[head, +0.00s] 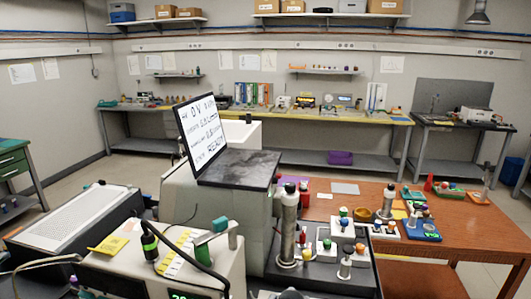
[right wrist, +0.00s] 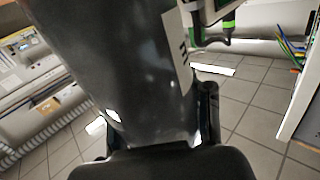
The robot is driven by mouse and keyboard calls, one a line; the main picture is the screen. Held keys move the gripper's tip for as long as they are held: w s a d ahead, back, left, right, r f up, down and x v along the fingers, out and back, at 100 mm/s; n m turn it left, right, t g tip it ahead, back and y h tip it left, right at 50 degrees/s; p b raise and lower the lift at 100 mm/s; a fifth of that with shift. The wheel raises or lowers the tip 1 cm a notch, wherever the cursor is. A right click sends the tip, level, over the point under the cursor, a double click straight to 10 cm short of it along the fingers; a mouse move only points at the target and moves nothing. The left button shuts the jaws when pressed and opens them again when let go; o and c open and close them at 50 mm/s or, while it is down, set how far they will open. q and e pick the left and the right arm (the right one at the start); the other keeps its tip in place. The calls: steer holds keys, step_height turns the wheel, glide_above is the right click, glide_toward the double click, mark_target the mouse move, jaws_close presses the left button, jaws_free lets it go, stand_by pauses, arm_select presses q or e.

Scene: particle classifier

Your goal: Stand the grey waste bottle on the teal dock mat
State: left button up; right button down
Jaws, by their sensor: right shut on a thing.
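A large dark grey body, apparently the grey waste bottle (right wrist: 120,65), fills the middle of the right wrist view. A white label with dark marks (right wrist: 178,50) is on its right side. My right gripper (right wrist: 155,115) is shut on it, with a dark finger on its right side; the other finger is mostly hidden. The bottle is held in the air, with floor tiles behind it. In the head view I cannot make out this bottle or my right gripper for certain. I cannot pick out the teal dock mat in either view. My left gripper is not in view.
A white instrument with a tilted screen (head: 204,133) stands mid-left. A dark tray (head: 335,283) carries a metal cylinder (head: 288,225) and small parts. An orange-brown table (head: 460,235) at right holds several coloured items. A long bench (head: 300,115) lines the back wall.

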steer(key=s+d+f+m+t+h, duration=0.1)
steer(key=s+d+f+m+h, duration=0.2)
steer(key=s+d+h, duration=0.2)
steer(key=s+d+f+m+t+h, duration=0.2)
steer(key=s+d+f+m+h, duration=0.1)
steer(key=d, duration=0.9)
steer(key=shift+s+d+f+m+h, duration=0.3)
steer(key=shift+s+f+h, duration=0.45)
steer(key=shift+s+h, duration=0.15)
steer(key=shift+a, duration=0.1)
steer(key=shift+w+a+r+n+g+y, duration=0.7)
steer(key=shift+w+a+n+g+y, duration=0.5)
steer(key=shift+a+n+y, duration=0.95)
steer(key=shift+w+a+r+n+g+y, duration=0.75)
steer(key=shift+w+a+n+g+y, duration=0.6)
steer(key=shift+a+y, duration=1.35)
steer(key=shift+w+a+r+n+g+y, duration=0.7)
steer(key=shift+w+a+n+g+y, duration=0.35)
steer(key=shift+a+n+y, duration=1.15)
steer(key=shift+w+a+r+g+y, duration=0.1)
steer(key=shift+w+a+g+y, duration=0.05)
steer(key=shift+a+g+y, duration=0.35)
steer(key=shift+w+a+r+n+g+y, duration=0.1)
steer(key=shift+a+n+g+y, duration=0.15)
steer(key=shift+a, duration=0.15)
steer(key=shift+w+a+r+n+g+y, duration=0.1)
steer(key=shift+a+n+g, duration=0.05)
steer(key=shift+a+g, duration=0.15)
steer(key=shift+w+a+g, duration=0.1)
steer(key=shift+a+g, duration=0.15)
